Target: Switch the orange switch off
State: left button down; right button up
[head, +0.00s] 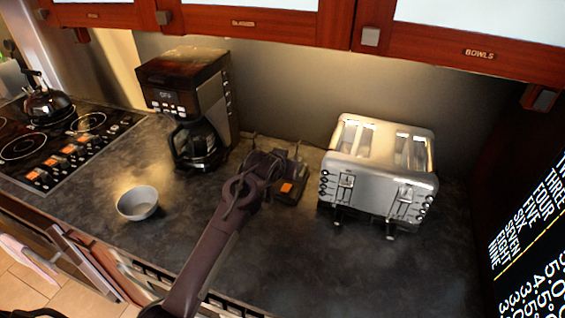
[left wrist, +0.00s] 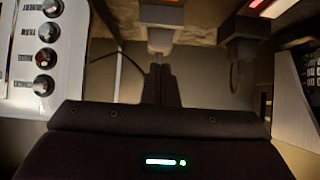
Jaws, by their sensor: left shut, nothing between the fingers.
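The orange switch (head: 287,188) sits on a dark power block (head: 291,196) on the counter, left of the toaster. My left gripper (head: 284,163) is in front of the wall, just left of and behind the switch in the picture. Its fingers are shut and empty; they show in the left wrist view (left wrist: 162,86), pointing at dark plugs. A lit reddish-orange part shows at that view's top edge; I cannot tell whether it is the switch. Contact between fingers and switch cannot be told. My right gripper is not in view.
The silver toaster (head: 380,165) stands close on the right, the coffee maker (head: 187,100) on the left. A grey bowl (head: 138,203) is on the counter. A cable (left wrist: 116,55) runs beside the fingers. Wall cabinets (head: 240,20) hang above. The front right counter is clear.

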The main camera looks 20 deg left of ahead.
pick_arm(q)
jog(key=s+r, duration=0.2)
jog(key=r, duration=0.1)
jog(key=shift+s+a+r+b, duration=0.1)
jog(key=shift+s+r+b, duration=0.2)
jog(key=shift+s+b, duration=0.1)
